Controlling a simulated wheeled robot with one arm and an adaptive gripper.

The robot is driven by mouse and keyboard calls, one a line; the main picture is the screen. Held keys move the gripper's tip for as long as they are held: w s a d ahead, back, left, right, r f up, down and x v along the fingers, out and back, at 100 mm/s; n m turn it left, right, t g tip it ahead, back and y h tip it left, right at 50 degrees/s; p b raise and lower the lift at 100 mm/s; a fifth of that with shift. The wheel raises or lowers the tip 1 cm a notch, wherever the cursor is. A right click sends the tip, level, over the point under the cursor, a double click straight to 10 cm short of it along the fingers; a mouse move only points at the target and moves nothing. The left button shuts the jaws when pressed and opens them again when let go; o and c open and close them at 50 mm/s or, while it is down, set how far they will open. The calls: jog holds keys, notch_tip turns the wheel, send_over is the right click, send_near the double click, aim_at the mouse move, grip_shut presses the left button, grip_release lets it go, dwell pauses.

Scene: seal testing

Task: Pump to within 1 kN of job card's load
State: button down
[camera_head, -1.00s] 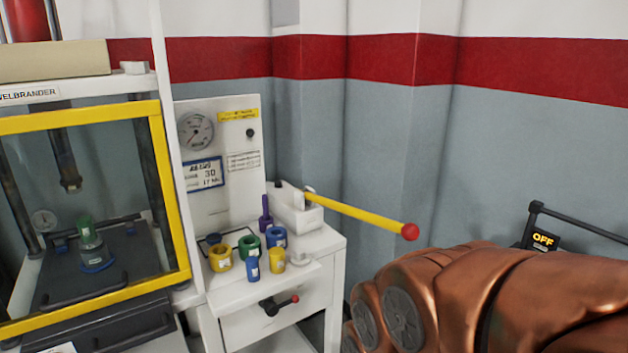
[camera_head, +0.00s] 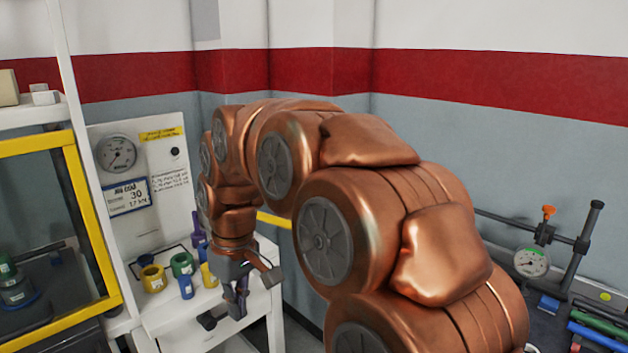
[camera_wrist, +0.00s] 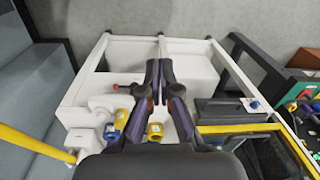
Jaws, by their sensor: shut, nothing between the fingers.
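The pump's yellow handle (camera_head: 274,220) shows only in part behind my arm; its red knob is hidden there. In the wrist view the yellow handle (camera_wrist: 35,140) runs along the left. The round gauge (camera_head: 117,153) is on the white panel; its reading is too small to tell. The blue-framed job card (camera_head: 125,197) below it shows 30 and what looks like 17 kN. My gripper (camera_head: 237,305) points down in front of the cabinet, clear of the handle. In the wrist view its fingers (camera_wrist: 157,72) are together and empty.
Coloured rings and cylinders, including a yellow ring (camera_head: 153,279), a green ring (camera_head: 183,264) and a blue cylinder (camera_head: 186,287), stand on the cabinet top near my gripper. The yellow-framed press guard (camera_head: 95,225) is at left. A bench with a dial gauge (camera_head: 531,262) is at right.

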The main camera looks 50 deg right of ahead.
jog(key=w+d+r+t+p, duration=0.1)
jog(key=w+d+r, duration=0.35)
jog(key=d, duration=0.35)
jog(key=w+d+r+t+p, duration=0.1)
jog(key=w+d+r+p, duration=0.15)
jog(key=w+d, duration=0.4)
jog(key=s+d+r+m, duration=0.1)
jog(key=d+r, duration=0.2)
jog(key=d, duration=1.2)
jog(key=shift+h, duration=0.4)
jog(key=shift+w+a+f+b, duration=0.1)
jog(key=shift+w+f+b, duration=0.05)
jog(key=shift+f, duration=0.9)
jog(key=shift+w+f+b, duration=0.15)
jog(key=shift+f+b, duration=0.05)
jog(key=shift+f, duration=0.85)
jog(key=shift+w+a+f+b, duration=0.1)
jog(key=shift+w+f+b, duration=0.05)
jog(key=shift+f, duration=0.9)
jog(key=shift+f, duration=0.1)
